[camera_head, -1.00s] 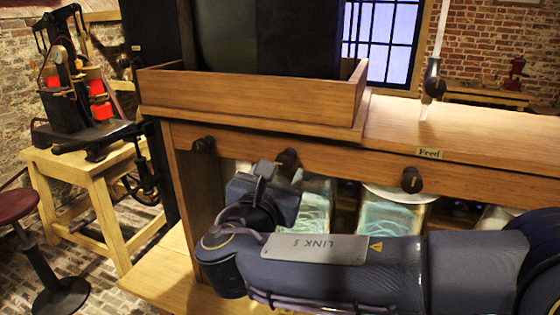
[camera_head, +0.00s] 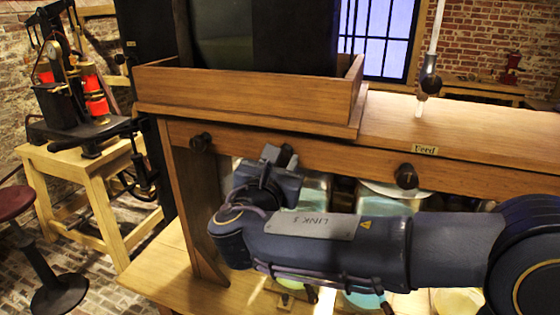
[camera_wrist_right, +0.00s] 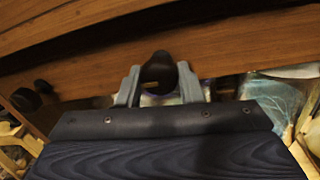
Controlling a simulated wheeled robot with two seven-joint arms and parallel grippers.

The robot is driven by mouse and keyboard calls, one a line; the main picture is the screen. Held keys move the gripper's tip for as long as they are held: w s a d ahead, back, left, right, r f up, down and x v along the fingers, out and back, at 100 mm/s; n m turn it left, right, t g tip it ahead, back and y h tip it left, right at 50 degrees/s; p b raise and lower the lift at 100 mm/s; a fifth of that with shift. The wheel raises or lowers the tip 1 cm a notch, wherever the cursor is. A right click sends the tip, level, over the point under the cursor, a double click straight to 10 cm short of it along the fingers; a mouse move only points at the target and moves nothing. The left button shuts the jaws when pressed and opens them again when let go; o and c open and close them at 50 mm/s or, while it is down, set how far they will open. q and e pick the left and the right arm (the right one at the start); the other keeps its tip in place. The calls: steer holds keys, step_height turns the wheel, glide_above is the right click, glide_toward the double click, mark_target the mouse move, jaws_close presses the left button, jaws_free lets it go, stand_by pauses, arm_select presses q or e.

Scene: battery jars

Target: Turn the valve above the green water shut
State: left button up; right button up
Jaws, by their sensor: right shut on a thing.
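My right gripper (camera_head: 279,156) is at the front rail of the wooden stand, shut on a dark valve knob (camera_wrist_right: 158,70). In the right wrist view its two grey fingers stand on either side of the knob. In the head view the gripper mostly hides this knob. Below and behind it is a glass jar (camera_head: 315,188) with pale blue-green contents, partly hidden by my arm. My left gripper is not in view.
Other dark knobs sit on the rail to the left (camera_head: 201,143) and right (camera_head: 406,176). A "Feed" label (camera_head: 425,150) is above the right one. A wooden tray (camera_head: 250,95) stands on top. A red stool (camera_head: 15,203) is at the far left.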

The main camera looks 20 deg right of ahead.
steer(key=shift+f+m+b, duration=0.2)
steer(key=shift+m+b, duration=0.3)
steer(key=shift+b, duration=0.3)
steer(key=m+h+b, duration=0.1)
steer(key=m+b, duration=1.1)
steer(key=b, duration=0.2)
steer(key=shift+a+m, duration=0.15)
steer(key=shift+m, duration=0.15)
steer(key=m+b, duration=0.1)
steer(key=m, duration=0.1)
steer(key=m+b, duration=0.2)
steer(key=m, duration=0.1)
steer(key=shift+r+h, duration=0.2)
steer(key=shift+h, duration=0.1)
steer(key=shift+r, duration=0.1)
steer(key=o, duration=0.9)
steer(key=shift+o, duration=0.2)
steer(key=v, duration=0.7)
steer(key=shift+s+a+b, duration=0.2)
steer(key=shift+s+b, duration=0.1)
steer(key=shift+b, duration=0.1)
